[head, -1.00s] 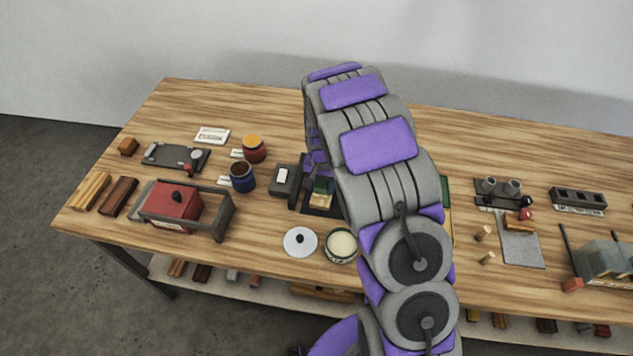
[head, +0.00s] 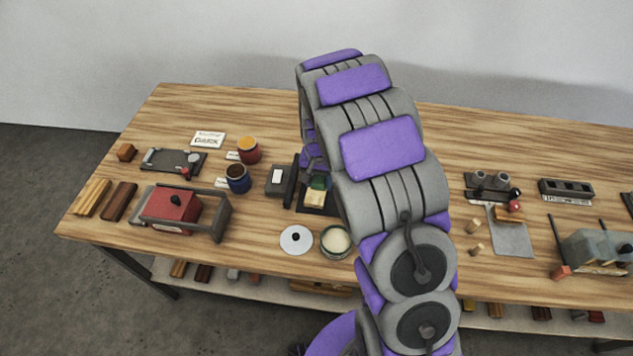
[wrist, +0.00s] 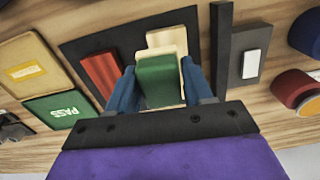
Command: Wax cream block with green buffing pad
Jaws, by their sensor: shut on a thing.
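My gripper (wrist: 160,74) is shut on the green buffing pad (wrist: 158,84), with one blue finger on each side of it. In the head view the pad (head: 319,182) shows beside my arm. The cream block (wrist: 166,39) lies on a dark mat (wrist: 82,48), just past the pad in the wrist view. The pad overlaps the block in that view; I cannot tell whether they touch. In the head view the block (head: 314,197) shows in front of the pad. An open tin of pale cream (head: 335,241) stands near the bench's front edge, its white lid (head: 297,240) beside it.
A red block (wrist: 101,75) lies on the mat. A dark upright plate (wrist: 221,52) stands beside the mat. A green PASS tile (wrist: 58,109) and a yellow tile (wrist: 27,66) lie on the other side. Blue (head: 237,180) and red (head: 249,151) jars stand left of my arm.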

